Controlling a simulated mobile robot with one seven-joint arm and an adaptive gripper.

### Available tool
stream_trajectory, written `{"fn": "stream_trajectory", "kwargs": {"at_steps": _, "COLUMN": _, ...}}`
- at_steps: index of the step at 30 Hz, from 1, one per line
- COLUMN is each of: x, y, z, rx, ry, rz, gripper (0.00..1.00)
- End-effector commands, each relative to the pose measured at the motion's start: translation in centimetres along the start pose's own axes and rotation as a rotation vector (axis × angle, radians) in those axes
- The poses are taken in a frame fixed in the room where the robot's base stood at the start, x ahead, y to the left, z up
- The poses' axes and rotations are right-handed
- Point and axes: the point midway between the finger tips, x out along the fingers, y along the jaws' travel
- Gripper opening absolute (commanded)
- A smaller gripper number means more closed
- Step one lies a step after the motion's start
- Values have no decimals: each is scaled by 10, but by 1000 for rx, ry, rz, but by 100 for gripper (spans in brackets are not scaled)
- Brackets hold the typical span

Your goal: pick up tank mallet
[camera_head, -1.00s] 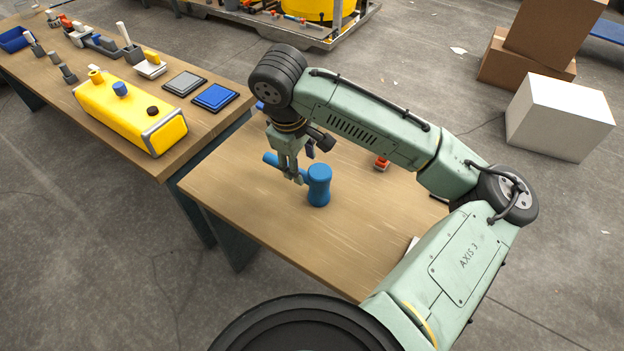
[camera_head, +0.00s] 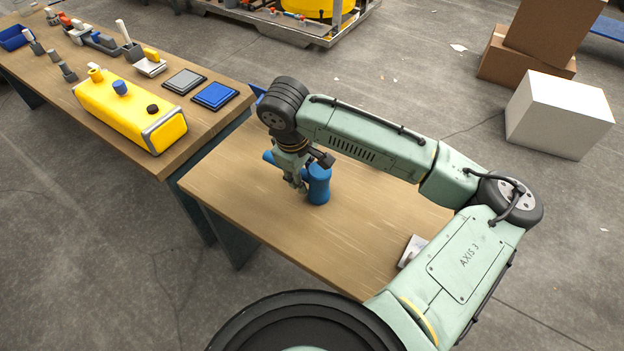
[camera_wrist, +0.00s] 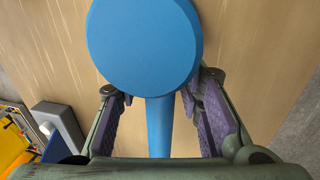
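The tank mallet (camera_head: 318,186) is blue, with a thick rounded head and a straight handle. It is on the small wooden table (camera_head: 235,205); its handle is partly hidden behind my gripper (camera_head: 297,182) in the head view. In the wrist view the round end of the mallet head (camera_wrist: 145,45) fills the upper middle, and the handle (camera_wrist: 158,130) runs down from it. My gripper (camera_wrist: 158,98) is open, with one purple-padded finger on each side of the handle. Gaps show between the handle and both pads.
A longer bench at the left holds a yellow tank (camera_head: 130,115), a grey pad (camera_head: 184,82), a blue pad (camera_head: 215,95) and several tools. A pale object (camera_head: 412,250) lies at the table's right edge beside my arm. The table's front left is clear.

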Motion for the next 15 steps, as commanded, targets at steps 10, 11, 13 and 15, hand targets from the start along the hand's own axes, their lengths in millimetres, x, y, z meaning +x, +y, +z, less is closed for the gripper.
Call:
{"fn": "stream_trajectory", "kwargs": {"at_steps": 10, "x": 0, "y": 0, "z": 0, "rx": 0, "ry": 0, "rz": 0, "gripper": 8}}
{"fn": "stream_trajectory", "kwargs": {"at_steps": 11, "x": 0, "y": 0, "z": 0, "rx": 0, "ry": 0, "rz": 0, "gripper": 6}}
{"fn": "stream_trajectory", "kwargs": {"at_steps": 13, "x": 0, "y": 0, "z": 0, "rx": 0, "ry": 0, "rz": 0, "gripper": 1}}
{"fn": "stream_trajectory", "kwargs": {"at_steps": 15, "x": 0, "y": 0, "z": 0, "rx": 0, "ry": 0, "rz": 0, "gripper": 0}}
